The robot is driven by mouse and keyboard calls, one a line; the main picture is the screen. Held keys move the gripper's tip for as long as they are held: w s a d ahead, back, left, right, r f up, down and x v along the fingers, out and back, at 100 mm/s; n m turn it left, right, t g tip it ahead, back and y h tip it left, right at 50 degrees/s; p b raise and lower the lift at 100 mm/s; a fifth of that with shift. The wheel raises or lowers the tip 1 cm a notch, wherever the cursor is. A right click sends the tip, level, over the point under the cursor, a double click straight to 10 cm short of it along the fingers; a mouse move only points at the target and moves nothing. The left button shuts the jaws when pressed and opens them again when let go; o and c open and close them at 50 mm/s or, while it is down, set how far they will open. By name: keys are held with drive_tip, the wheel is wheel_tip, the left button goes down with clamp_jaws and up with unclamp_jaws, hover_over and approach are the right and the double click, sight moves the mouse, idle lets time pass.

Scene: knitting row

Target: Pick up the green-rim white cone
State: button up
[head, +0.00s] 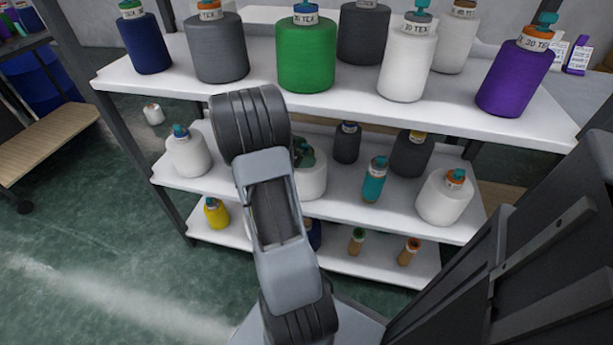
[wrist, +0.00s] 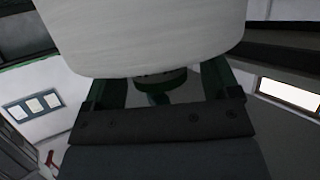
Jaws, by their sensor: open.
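The green-rim white cone (head: 312,182) stands on the middle shelf, its left side hidden by my arm, with dark green at its top. In the wrist view, a large white cone body (wrist: 150,35) fills the top, very close and appearing upside down. A dark green rim (wrist: 158,82) shows just below it. My gripper (wrist: 160,90) is open, with a dark finger on either side of the rim. I cannot tell whether the fingers touch it. In the head view, my arm hides most of the gripper.
The top shelf (head: 350,107) holds several large cones and overhangs the middle shelf. White cones (head: 188,152) (head: 445,196) stand left and right on the middle shelf, with a teal cone (head: 374,184) nearer. Small cones stand on the bottom shelf (head: 385,268).

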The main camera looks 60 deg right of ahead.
drive_tip(key=shift+s+d, duration=0.2)
clamp_jaws()
idle(0.7)
